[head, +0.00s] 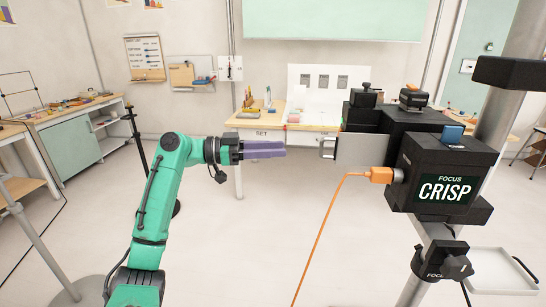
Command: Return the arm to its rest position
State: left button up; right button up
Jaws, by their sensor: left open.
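My left arm comes up from the bottom left, green with dark joints. Its gripper (284,149) has purple fingers and points right. It is open, and I see nothing between the fingers. The fingertips are apart from the metal handle (327,148) of a grey plate (362,149) that sticks out of a black box-shaped device. My right arm and gripper are not in view.
The device (447,172) reads "FOCUS CRISP" and stands on a stand at the right. An orange plug (380,175) with a hanging cable (320,235) is at its side. A white tray (508,270) is lower right. Workbenches stand behind; the middle floor is clear.

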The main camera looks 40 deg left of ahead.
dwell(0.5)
